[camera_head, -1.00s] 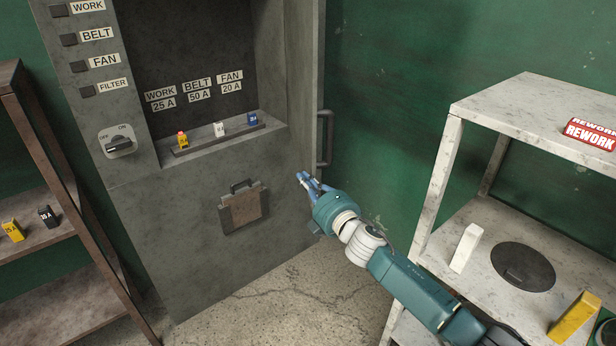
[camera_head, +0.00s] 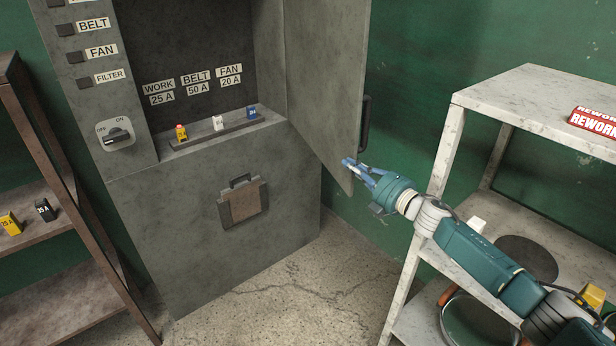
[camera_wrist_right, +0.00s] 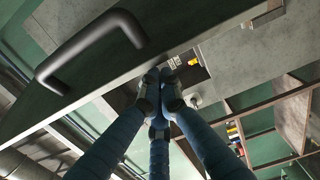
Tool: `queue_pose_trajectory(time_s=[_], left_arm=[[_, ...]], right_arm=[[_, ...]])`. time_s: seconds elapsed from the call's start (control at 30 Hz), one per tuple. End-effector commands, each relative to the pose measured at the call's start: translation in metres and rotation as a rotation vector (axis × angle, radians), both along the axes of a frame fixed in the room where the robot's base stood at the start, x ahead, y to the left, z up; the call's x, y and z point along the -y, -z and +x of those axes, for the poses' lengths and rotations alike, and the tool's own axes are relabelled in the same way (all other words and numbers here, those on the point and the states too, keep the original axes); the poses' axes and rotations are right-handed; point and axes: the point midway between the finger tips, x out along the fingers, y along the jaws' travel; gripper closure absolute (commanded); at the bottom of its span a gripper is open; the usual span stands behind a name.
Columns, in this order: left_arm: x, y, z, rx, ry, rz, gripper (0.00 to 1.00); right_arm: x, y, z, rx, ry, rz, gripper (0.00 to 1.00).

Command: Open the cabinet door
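The grey cabinet (camera_head: 150,215) has its door (camera_head: 325,85) swung partly open on the right, with the inner face showing. The dark door handle (camera_head: 366,122) is on the door's outer side near its free edge; it also shows in the right wrist view (camera_wrist_right: 92,45). My right gripper (camera_head: 350,164) is at the door's lower free edge, below the handle. In the right wrist view its blue fingers come together at the tips (camera_wrist_right: 162,78), with nothing seen between them. The handle is outside the fingers. Whether the fingertips touch the door is unclear. My left gripper is not in view.
A white shelf unit (camera_head: 550,95) stands close to my right arm, with a rework sign on top. A brown shelf (camera_head: 60,210) with fuses stands left. Coloured fuses sit on the cabinet ledge (camera_head: 200,138). Floor in front of the cabinet (camera_head: 300,290) is clear.

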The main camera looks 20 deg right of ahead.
Motion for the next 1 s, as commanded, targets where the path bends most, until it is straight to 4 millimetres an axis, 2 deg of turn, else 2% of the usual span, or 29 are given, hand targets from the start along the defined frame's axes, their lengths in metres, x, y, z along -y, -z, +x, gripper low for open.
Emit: queue_pose_trajectory(time_s=[0.03, 0.1, 0.23, 1.0], left_arm=[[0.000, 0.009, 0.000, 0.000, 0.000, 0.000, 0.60], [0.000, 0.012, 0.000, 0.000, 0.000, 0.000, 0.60], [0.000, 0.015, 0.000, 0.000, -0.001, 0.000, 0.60], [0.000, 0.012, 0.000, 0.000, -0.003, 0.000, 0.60]], right_arm=[[0.015, 0.004, 0.000, 0.001, 0.003, -0.002, 1.00], [0.028, 0.003, 0.000, 0.000, 0.002, -0.001, 1.00], [0.041, 0.000, -0.001, 0.001, 0.000, 0.003, 1.00], [0.036, -0.001, 0.000, 0.001, 0.000, 0.003, 1.00]])
